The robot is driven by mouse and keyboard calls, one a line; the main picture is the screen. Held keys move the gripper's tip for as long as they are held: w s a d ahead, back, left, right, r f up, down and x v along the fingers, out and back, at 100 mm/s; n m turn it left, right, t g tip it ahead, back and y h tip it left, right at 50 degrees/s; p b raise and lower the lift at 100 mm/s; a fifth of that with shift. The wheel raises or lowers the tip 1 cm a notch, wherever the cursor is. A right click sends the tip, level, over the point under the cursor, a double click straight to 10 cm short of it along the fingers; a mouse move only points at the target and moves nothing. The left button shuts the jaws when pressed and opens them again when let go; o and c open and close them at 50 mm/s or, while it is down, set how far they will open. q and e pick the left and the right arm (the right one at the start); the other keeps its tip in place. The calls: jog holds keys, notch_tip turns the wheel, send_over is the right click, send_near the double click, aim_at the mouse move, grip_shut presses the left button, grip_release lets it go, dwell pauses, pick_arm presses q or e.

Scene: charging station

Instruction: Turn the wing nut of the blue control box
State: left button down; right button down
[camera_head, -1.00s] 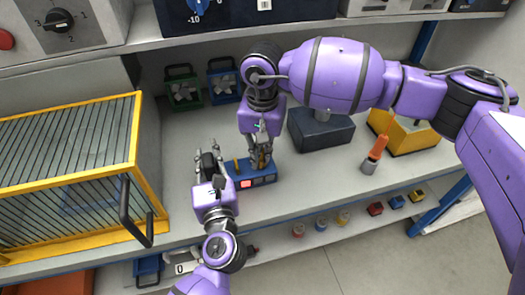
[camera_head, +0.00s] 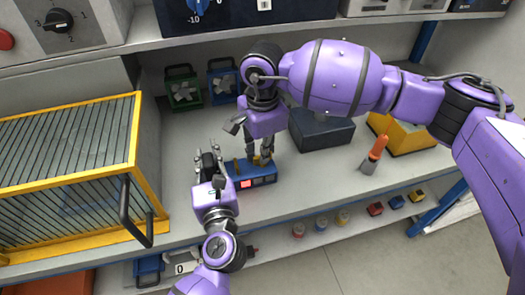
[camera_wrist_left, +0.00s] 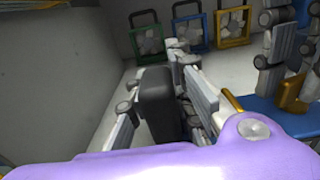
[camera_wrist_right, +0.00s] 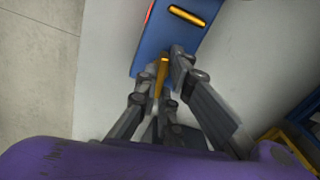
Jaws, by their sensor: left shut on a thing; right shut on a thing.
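The blue control box (camera_head: 263,180) sits near the front of the shelf, with a lit red square on its front. A gold wing nut (camera_wrist_right: 161,72) stands on its top; in the head view it is mostly hidden by my right gripper (camera_head: 262,157). That gripper reaches down from above and is shut on the wing nut. A second gold bar (camera_wrist_right: 187,16) on the box is clear of the fingers. My left gripper (camera_head: 207,168) is at the box's left and is shut on a dark grey block (camera_wrist_left: 157,105). I cannot tell whether the block joins the box.
A yellow-framed cage (camera_head: 75,165) with a black handle stands to the left. Green (camera_head: 184,88) and blue (camera_head: 222,82) fan frames stand behind. A dark box (camera_head: 322,133), an orange-handled tool (camera_head: 376,150) and a yellow box (camera_head: 402,138) are to the right.

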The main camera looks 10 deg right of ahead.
jog(key=shift+m, duration=0.8)
jog(key=c, duration=1.9)
grip_release()
jog(key=shift+o, duration=0.2)
notch_tip(320, 180, up, 12)
